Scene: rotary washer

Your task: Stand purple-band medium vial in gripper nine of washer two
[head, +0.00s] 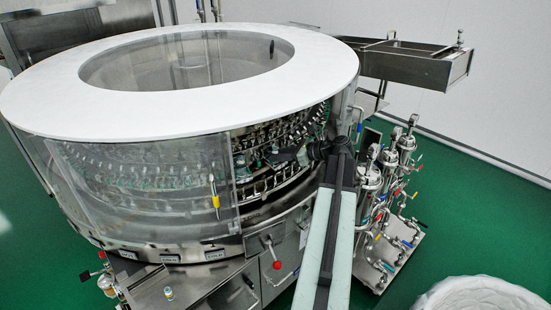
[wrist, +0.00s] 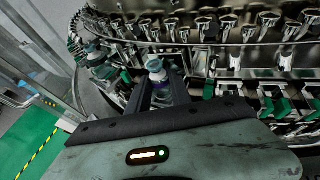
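My gripper (wrist: 160,86) reaches in through the open side of the round washer (head: 190,240). In the wrist view its two dark fingers stand on either side of a clear vial (wrist: 156,66) with a pale end and a purplish band, and it looks gripped between them. The vial is close to the washer's ring of metal holders (wrist: 235,62); I cannot tell whether it touches one. No readable holder number shows. In the head view my gripper (head: 283,157) is small and dark among the holders, and the vial is not clear there.
Green clips (wrist: 268,105) line the ring at right. A clear door (head: 195,190) with a yellow handle stands left of the opening. A small vial (head: 168,293) stands on the front ledge.

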